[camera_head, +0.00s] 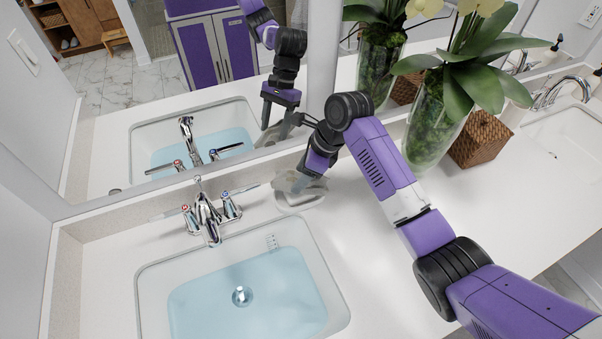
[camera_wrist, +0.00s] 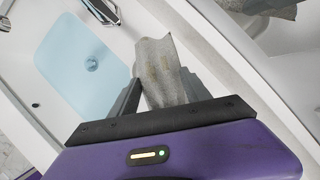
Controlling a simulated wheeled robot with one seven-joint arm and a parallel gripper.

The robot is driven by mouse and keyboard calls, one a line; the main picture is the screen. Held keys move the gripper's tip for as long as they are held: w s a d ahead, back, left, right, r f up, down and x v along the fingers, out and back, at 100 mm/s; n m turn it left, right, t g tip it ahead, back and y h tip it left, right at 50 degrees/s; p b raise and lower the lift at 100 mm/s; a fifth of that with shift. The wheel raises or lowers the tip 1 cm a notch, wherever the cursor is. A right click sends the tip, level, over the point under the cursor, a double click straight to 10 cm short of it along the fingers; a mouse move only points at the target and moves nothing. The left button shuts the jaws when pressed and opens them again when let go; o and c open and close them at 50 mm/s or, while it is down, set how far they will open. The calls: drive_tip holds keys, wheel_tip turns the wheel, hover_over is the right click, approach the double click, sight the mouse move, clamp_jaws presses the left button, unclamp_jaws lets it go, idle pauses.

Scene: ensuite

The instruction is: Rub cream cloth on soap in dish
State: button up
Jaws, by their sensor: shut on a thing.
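My gripper (camera_head: 304,181) is at the back of the counter, right of the faucet, just above a pale soap dish (camera_head: 299,206). In the wrist view, my gripper (camera_wrist: 158,92) is shut on the cream cloth (camera_wrist: 155,62), a greyish-beige piece with brownish marks that sticks out past the fingers. In the head view the cloth is hard to tell from the pale dish. The soap cannot be made out; the fingers and cloth cover the dish's middle. I cannot tell whether the cloth touches the soap.
A sink with bluish water (camera_head: 240,296) lies at the front left, with a chrome faucet (camera_head: 206,216) behind it. The mirror (camera_head: 225,90) rises close behind my gripper. A glass vase with orchids (camera_head: 434,122) and a woven box (camera_head: 480,138) stand right. Counter between is clear.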

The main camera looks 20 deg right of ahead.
sight(292, 176)
drive_tip(key=shift+r, duration=2.2)
